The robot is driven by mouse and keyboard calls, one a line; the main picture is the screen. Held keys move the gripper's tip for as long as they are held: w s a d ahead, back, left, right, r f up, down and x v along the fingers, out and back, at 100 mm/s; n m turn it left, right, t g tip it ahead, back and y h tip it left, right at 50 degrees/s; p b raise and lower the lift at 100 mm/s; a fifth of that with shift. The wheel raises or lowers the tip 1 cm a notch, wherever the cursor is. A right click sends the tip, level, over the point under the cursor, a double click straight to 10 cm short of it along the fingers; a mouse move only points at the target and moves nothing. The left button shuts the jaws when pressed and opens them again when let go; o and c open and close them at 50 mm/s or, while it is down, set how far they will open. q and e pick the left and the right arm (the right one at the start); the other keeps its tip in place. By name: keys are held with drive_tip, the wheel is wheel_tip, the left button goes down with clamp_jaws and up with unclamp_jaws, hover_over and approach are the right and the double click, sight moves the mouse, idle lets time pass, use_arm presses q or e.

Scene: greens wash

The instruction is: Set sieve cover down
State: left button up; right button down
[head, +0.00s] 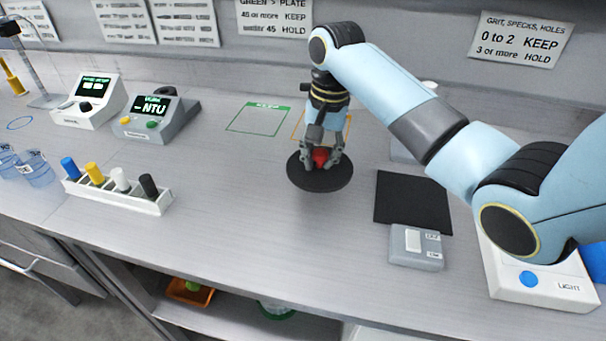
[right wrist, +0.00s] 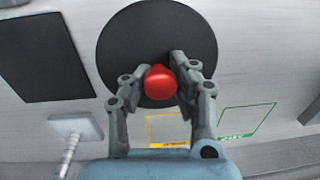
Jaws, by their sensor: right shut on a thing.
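The sieve cover is a flat black disc (head: 312,178) with a red knob (head: 320,157) at its centre. It also shows in the right wrist view as a black disc (right wrist: 125,50) with the red knob (right wrist: 160,82) between my fingers. My right gripper (head: 321,160) is shut on the red knob from above. The cover looks level; I cannot tell for sure whether it touches the bench or hangs just above it. My left gripper is not in view.
A black mat (head: 412,203) and a grey box (head: 416,247) lie right of the cover. Green (head: 258,118) and orange (right wrist: 168,130) outlined squares mark the bench behind. A rack of coloured caps (head: 118,194) and two meters stand left. The bench left of the cover is clear.

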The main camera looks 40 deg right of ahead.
sight(307, 175)
drive_tip(key=shift+w+a+f, duration=0.75)
drive_tip(key=shift+w+a, duration=0.05)
drive_tip(key=shift+a+f, duration=0.1)
drive_tip(key=shift+f, duration=0.1)
wheel_tip(307, 175, down, 3)
drive_tip(key=shift+f, duration=0.2)
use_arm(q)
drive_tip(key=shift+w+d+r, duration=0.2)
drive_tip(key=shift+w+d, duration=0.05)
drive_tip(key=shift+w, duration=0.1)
use_arm(e)
drive_tip(key=shift+f, duration=0.2)
drive_tip(key=shift+f, duration=0.1)
drive_tip(key=c, duration=1)
unclamp_jaws()
drive_tip(key=shift+c, duration=0.2)
